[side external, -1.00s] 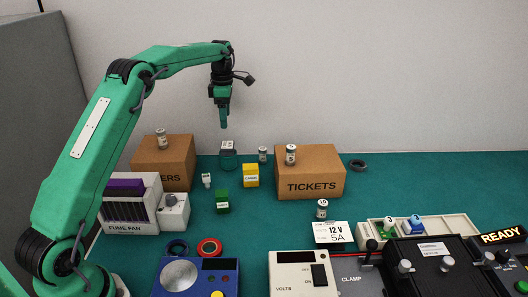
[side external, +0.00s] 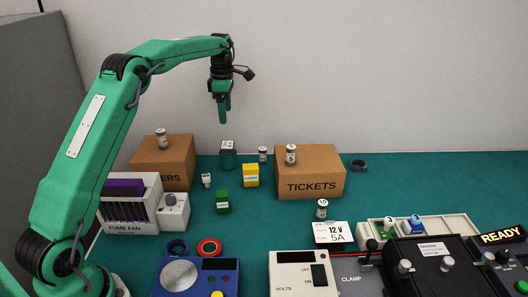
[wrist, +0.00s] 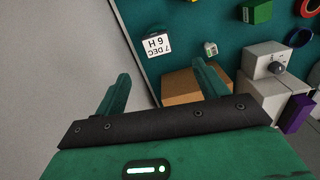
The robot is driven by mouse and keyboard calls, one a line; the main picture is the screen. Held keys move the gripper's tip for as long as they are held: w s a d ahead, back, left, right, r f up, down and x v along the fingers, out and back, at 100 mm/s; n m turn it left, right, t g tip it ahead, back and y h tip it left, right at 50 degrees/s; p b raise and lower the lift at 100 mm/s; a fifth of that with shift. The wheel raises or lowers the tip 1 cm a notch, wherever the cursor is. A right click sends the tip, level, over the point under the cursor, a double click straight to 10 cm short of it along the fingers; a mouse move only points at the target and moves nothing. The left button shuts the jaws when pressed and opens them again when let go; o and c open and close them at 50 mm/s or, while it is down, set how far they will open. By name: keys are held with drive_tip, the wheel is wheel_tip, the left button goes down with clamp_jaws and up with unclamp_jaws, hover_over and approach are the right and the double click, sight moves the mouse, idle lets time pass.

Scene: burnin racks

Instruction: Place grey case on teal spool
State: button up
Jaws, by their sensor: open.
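The grey case (side external: 227,145), with a printed label, appears to rest on top of the teal spool (side external: 228,162), which blends into the teal mat near the back. In the wrist view the case's label (wrist: 158,46) shows beyond the fingertips, and the case hides most or all of the spool. My gripper (side external: 224,118) is high above the case, pointing down, clear of it. In the wrist view its fingers (wrist: 160,82) are apart with nothing between them.
Two cardboard boxes (side external: 172,172) (side external: 318,185) with small jars on top flank the spool. A yellow block (side external: 251,175), a green block (side external: 222,204) and a small white item (side external: 206,180) stand in front. Devices fill the near edge; the right back of the mat is mostly clear.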

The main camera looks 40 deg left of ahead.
drive_tip(key=s+d+r+m+t, duration=0.3)
drive_tip(key=s+d+r+m, duration=0.85)
drive_tip(key=s+d, duration=0.2)
drive_tip(key=s+d+f+m+t, duration=0.1)
drive_tip(key=s+d+f+m, duration=0.2)
drive_tip(key=s+m, duration=0.4)
drive_tip(key=s+d+f+m+t, duration=0.1)
drive_tip(key=s+d+f+m, duration=0.2)
drive_tip(key=s+m, duration=0.4)
drive_tip(key=s+d, duration=0.1)
drive_tip(key=s, duration=0.5)
drive_tip(key=shift+s+f+m, duration=0.25)
drive_tip(key=shift+m, duration=0.1)
